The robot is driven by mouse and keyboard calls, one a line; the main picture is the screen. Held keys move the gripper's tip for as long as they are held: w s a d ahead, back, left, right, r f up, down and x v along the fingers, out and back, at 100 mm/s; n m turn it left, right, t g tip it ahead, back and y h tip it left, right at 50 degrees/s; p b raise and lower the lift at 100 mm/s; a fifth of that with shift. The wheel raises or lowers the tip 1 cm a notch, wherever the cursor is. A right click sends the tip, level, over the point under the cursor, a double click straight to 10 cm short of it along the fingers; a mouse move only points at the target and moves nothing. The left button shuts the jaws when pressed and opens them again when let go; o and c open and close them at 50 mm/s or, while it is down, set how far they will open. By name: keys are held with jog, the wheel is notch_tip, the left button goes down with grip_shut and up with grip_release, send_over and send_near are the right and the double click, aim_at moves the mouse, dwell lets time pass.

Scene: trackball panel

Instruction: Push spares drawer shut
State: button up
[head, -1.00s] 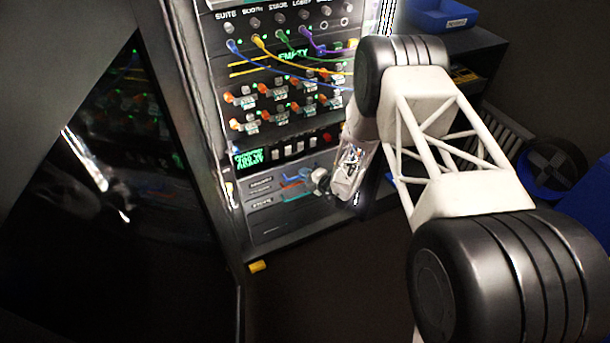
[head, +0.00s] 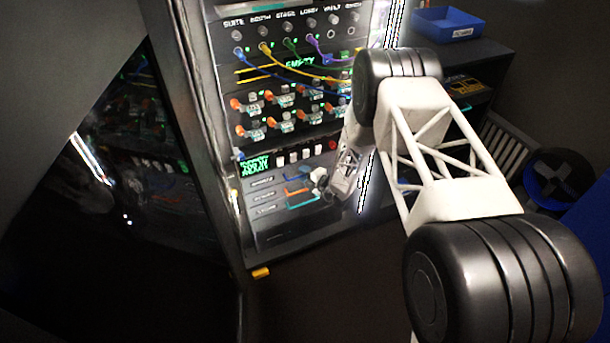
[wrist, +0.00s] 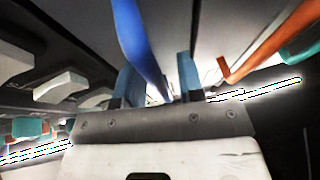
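The low drawer unit (head: 268,222) at the bottom of the rack has several small labelled fronts, too small to read, so I cannot tell which is the spares drawer. Blue, orange (head: 297,191) and teal (head: 301,203) handles show there. My gripper (head: 320,179) is at the right side of these handles. In the wrist view, the two fingers of my gripper (wrist: 158,82) are apart, with the blue handle (wrist: 132,30) running between them. The orange handle (wrist: 270,45) and teal handle (wrist: 302,50) are to their right. Whether a finger touches the blue handle cannot be told.
Above the drawers are a green display (head: 254,165), white buttons, a red button (head: 332,144), orange-tipped switches and hanging patch cables (head: 290,72). A blue bin (head: 447,24) stands on the shelf at right.

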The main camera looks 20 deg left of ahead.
jog(key=shift+r, duration=0.1)
jog(key=v, duration=0.8)
dwell(0.3)
dwell(0.4)
